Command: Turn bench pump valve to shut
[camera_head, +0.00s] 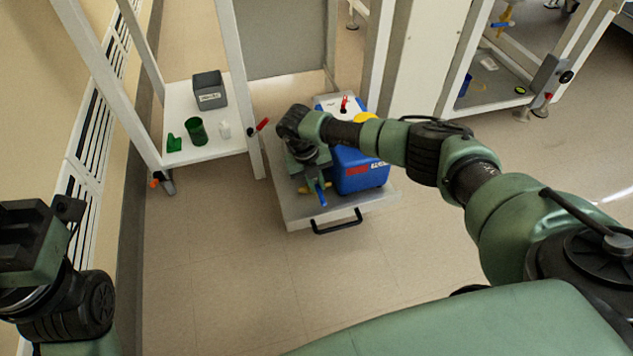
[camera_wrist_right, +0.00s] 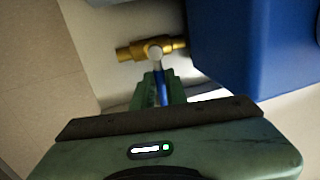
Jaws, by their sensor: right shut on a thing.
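The pump valve is a brass body (camera_wrist_right: 128,53) on the side of the blue pump (camera_wrist_right: 235,50). Its blue lever (camera_wrist_right: 162,90) points away from the valve, roughly crosswise to the brass pipe. My right gripper (camera_wrist_right: 159,88) is shut on the lever; its green fingers lie along it and partly hide it. In the head view the blue lever tip (camera_head: 321,197) shows below my right gripper (camera_head: 316,180), in front of the blue pump (camera_head: 358,172). My left gripper (camera_head: 30,238) is at the left edge, away from the valve, its jaws unclear.
The pump stands on a low grey cart (camera_head: 305,217) with a black handle (camera_head: 337,223). A white shelf (camera_head: 205,142) on the left holds a grey box (camera_head: 209,90), a green cup (camera_head: 196,132) and small items. The floor in front is clear.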

